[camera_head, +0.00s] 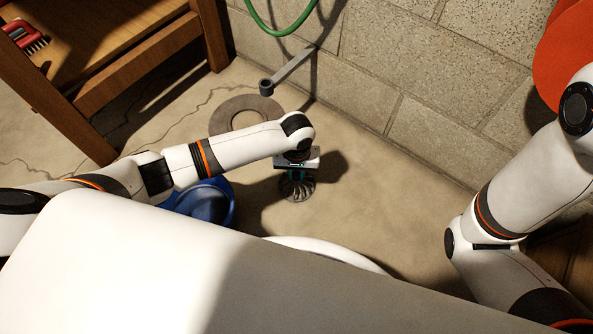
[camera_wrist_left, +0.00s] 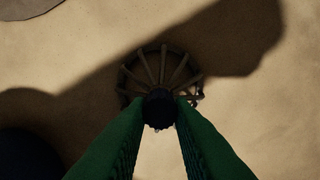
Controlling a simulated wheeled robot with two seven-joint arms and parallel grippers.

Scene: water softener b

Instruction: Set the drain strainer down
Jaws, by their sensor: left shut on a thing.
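The drain strainer (camera_head: 297,189) is a dark round ribbed piece, seen below my left gripper (camera_head: 296,174) in the head view. In the left wrist view the strainer (camera_wrist_left: 160,72) shows its spokes fanning out from a dark central knob. The green fingers of my left gripper (camera_wrist_left: 160,110) are shut on that knob. The strainer is close above the concrete floor or on it; I cannot tell whether it touches. My right arm is at the right of the head view, but its gripper is out of frame.
A blue bowl-like container (camera_head: 208,203) stands left of the strainer. A flat grey ring (camera_head: 243,112) lies on the floor behind, near a grey bar with a socket end (camera_head: 287,71). A wooden bench (camera_head: 140,62) is at left, a block wall (camera_head: 420,80) at back. Floor right of the strainer is clear.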

